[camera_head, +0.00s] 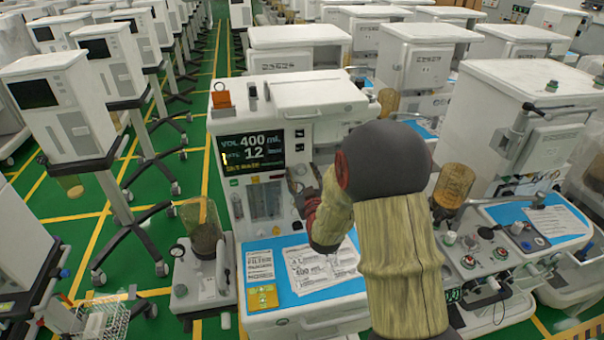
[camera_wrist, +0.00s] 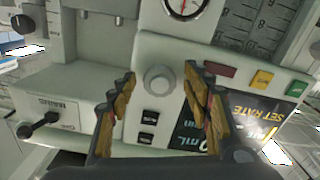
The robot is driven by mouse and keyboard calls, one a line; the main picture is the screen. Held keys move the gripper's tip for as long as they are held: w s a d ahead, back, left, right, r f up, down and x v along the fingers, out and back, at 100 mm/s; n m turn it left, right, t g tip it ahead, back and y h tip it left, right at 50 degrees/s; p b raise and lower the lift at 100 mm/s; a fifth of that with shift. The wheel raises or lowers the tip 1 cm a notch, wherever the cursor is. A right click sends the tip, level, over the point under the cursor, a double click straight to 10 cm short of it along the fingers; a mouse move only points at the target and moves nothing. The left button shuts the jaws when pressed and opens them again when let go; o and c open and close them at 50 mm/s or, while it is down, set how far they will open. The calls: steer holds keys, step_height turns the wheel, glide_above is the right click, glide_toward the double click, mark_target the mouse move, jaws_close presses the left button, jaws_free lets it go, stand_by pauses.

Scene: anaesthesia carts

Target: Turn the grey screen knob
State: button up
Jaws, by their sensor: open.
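The grey screen knob (camera_wrist: 158,80) is a round, pale grey knob on the light panel beside the dark screen (camera_wrist: 205,135) in the wrist view. My gripper (camera_wrist: 160,73) is open, with one ridged, yellow-brown finger on each side of the knob. Gaps show between the knob and both fingers, and I cannot tell how deep the fingertips reach. In the head view, my gripper (camera_head: 305,188) is at the right of the lit screen (camera_head: 252,150), and I cannot make out the knob there.
Red, yellow and green labels (camera_wrist: 262,80) and two small black switches (camera_wrist: 147,128) lie near the knob. A round gauge (camera_wrist: 184,5) is at the top. In the head view, a blue worktop with papers (camera_head: 320,265) lies below my arm. Other carts (camera_head: 520,130) stand close at right.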

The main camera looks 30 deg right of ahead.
steer(key=c, duration=0.3)
steer(key=c, duration=0.8)
steer(key=shift+c, duration=0.3)
steer(key=shift+m+b, duration=0.4)
steer(key=shift+b, duration=0.25)
steer(key=m+b, duration=0.2)
steer(key=b, duration=0.1)
steer(key=shift+f+m+b, duration=0.15)
steer(key=shift+m+b, duration=0.25)
steer(key=m+b, duration=0.4)
steer(key=b, duration=0.1)
steer(key=shift+m, duration=0.3)
steer(key=m+b, duration=0.8)
steer(key=m, duration=0.1)
steer(key=shift+m, duration=0.4)
